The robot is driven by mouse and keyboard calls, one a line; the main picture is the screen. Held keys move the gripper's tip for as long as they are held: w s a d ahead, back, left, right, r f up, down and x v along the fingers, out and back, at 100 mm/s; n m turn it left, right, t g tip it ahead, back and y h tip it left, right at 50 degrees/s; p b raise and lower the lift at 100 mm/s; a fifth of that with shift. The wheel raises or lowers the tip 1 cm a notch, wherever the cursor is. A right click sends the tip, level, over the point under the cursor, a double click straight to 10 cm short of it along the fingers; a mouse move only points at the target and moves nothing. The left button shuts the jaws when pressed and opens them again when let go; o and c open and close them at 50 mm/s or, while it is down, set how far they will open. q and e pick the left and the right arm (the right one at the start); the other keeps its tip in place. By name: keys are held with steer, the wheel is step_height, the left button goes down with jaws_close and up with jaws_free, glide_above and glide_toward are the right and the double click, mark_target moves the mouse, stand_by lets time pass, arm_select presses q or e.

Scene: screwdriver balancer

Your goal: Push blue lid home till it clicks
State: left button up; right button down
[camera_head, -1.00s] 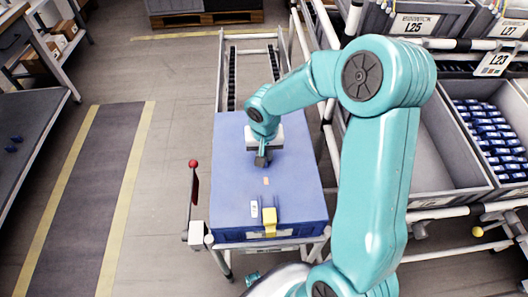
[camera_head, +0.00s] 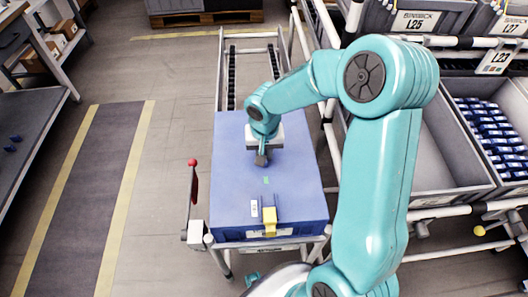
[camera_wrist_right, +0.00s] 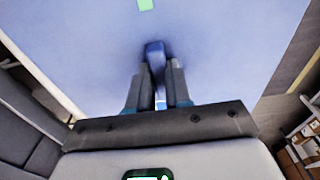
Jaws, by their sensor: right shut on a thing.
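The blue lid (camera_head: 240,185) lies flat over the crate (camera_head: 240,233) and covers its top; no gap shows along the front edge. My right gripper (camera_head: 262,161) points down onto the lid's middle. In the right wrist view my right gripper (camera_wrist_right: 160,78) is shut on a small blue handle (camera_wrist_right: 154,50) that stands on the lid (camera_wrist_right: 215,45). A small green mark (camera_head: 266,180) shows on the lid in front of the gripper. My left gripper is not in view.
A yellow latch (camera_head: 270,220) and a white label (camera_head: 254,208) are at the crate's front. A red-knobbed lever (camera_head: 194,180) stands left of the crate. The crate sits on a roller conveyor (camera_head: 250,70). Bin racks (camera_head: 430,150) stand close on the right.

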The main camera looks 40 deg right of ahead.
steer(key=c, duration=1)
jaws_free()
steer(key=shift+o, duration=0.2)
step_height(320, 180, up, 16)
steer(key=s+a+p, duration=0.1)
steer(key=p, duration=0.1)
steer(key=shift+s+a, duration=0.15)
steer(key=shift+s, duration=0.05)
